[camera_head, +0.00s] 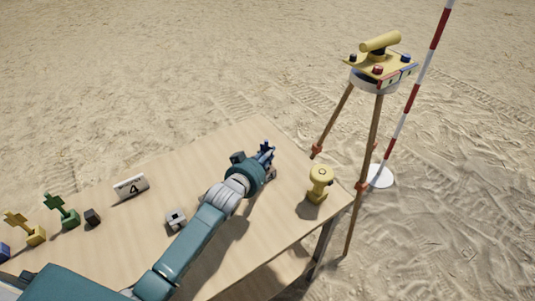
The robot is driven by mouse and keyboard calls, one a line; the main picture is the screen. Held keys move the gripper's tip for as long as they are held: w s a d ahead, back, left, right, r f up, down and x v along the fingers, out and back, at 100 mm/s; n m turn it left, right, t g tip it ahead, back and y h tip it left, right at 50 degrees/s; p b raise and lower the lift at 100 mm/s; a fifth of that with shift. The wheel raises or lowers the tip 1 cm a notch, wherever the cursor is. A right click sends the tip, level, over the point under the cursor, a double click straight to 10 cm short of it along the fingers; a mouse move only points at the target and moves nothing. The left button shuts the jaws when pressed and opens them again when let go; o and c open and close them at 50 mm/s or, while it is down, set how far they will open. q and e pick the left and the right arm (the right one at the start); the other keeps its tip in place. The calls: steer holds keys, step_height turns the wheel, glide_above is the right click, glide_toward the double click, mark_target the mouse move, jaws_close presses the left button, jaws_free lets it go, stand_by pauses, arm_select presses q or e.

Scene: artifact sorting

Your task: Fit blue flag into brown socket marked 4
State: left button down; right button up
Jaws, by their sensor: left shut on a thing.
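My left gripper (268,170) is at the far right part of the table, seen from behind. It is shut on the blue flag (266,152), whose dark blue top shows just beyond the fingers. The gripper hides the flag's lower part, so I cannot tell whether it touches the table. A white card marked 4 (131,187) lies on the left half of the table. A small dark block (92,217) sits left of and nearer than the card; I cannot tell whether it is the brown socket. My right gripper is not in view.
On the wooden table (255,237) stand a green flag (66,213) and a yellow flag (28,229) in blocks at left, a grey-white block (175,220) beside my arm, and a yellow instrument (319,184) at right. A tripod (370,160) stands beyond the right edge.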

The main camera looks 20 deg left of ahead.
arm_select(q)
steer(key=shift+f+b, duration=0.35)
steer(key=shift+f, duration=0.2)
steer(key=c, duration=1.6)
jaws_free()
steer(key=v, duration=1.2)
steer(key=shift+f, duration=0.1)
